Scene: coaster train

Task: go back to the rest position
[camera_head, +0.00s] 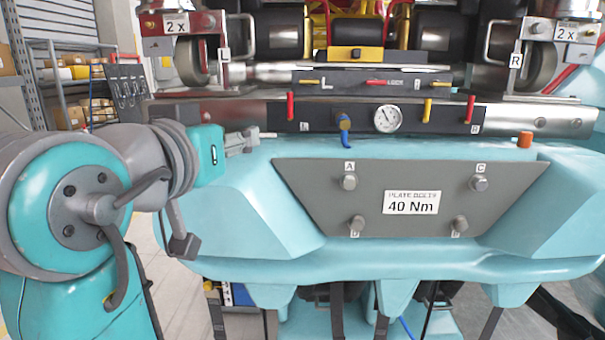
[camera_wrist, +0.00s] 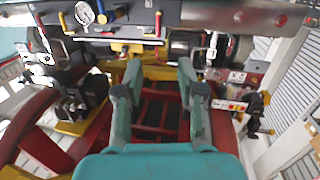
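My gripper (camera_head: 262,136) is at the left of the head view, level with the top edge of the light-blue train nose (camera_head: 450,255) and apart from the gauge panel. In the wrist view its two teal-grey fingers (camera_wrist: 159,75) stand apart with nothing between them. Behind the fingers are dark red and yellow frame parts of the train (camera_wrist: 155,115). The rest position itself is not marked in either view.
A grey plate (camera_head: 310,190) with several bolts and a "40 Nm" label sits on the nose. Above it are a pressure gauge (camera_head: 387,119), a blue valve (camera_head: 345,127) and red and yellow levers. Shelving (camera_head: 75,90) stands at the left. Open floor shows at lower left.

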